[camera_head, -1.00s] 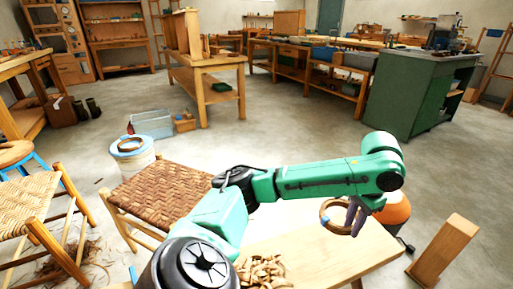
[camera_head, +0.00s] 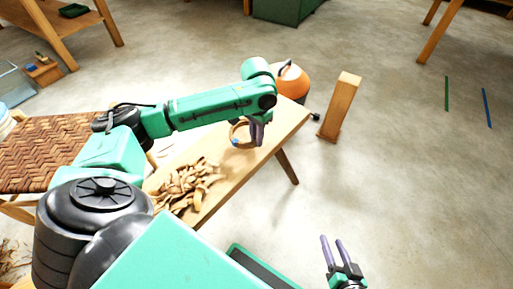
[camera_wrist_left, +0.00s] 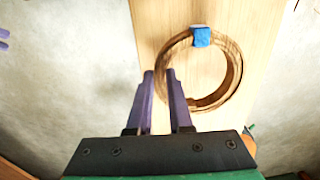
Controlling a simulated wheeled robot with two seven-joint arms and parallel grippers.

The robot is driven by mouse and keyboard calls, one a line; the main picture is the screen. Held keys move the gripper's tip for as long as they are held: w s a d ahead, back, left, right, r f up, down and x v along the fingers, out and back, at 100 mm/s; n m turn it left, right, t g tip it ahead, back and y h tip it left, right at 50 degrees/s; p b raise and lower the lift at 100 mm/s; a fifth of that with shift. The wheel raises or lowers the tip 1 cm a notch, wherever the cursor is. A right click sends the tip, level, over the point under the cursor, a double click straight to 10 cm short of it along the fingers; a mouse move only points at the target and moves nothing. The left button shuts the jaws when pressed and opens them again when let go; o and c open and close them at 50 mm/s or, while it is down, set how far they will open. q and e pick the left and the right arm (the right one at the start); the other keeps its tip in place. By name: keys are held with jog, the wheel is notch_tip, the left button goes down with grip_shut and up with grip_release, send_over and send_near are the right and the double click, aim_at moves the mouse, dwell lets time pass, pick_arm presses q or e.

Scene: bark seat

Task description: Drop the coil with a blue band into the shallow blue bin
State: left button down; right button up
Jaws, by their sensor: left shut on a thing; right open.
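The coil (camera_head: 232,128) is a brown ring with a blue band, hanging at my left gripper (camera_head: 257,134) over the wooden bench. In the left wrist view the coil (camera_wrist_left: 235,75) shows its blue band (camera_wrist_left: 201,37) at the top, and the fingers of my left gripper (camera_wrist_left: 162,80) are shut on the ring's near left side. My right gripper (camera_head: 334,242) is open and empty over the floor at the bottom. A pale blue-grey bin (camera_head: 12,88) is cut off at the left edge; I cannot tell whether it is the shallow blue bin.
The bench (camera_head: 222,185) carries a heap of bark strips (camera_head: 185,186). An orange round container (camera_head: 292,80) and an upright wooden block (camera_head: 340,107) stand beyond it. A woven seat (camera_head: 48,150) is at the left. The floor at the right is mostly clear.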

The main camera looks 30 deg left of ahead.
pick_arm(q)
notch_tip(320, 180, down, 4)
jog(key=shift+r+b, duration=0.1)
jog(key=shift+b, duration=0.7)
jog(key=shift+r, duration=0.1)
jog(key=c, duration=0.8)
grip_release()
jog(key=shift+c, duration=0.2)
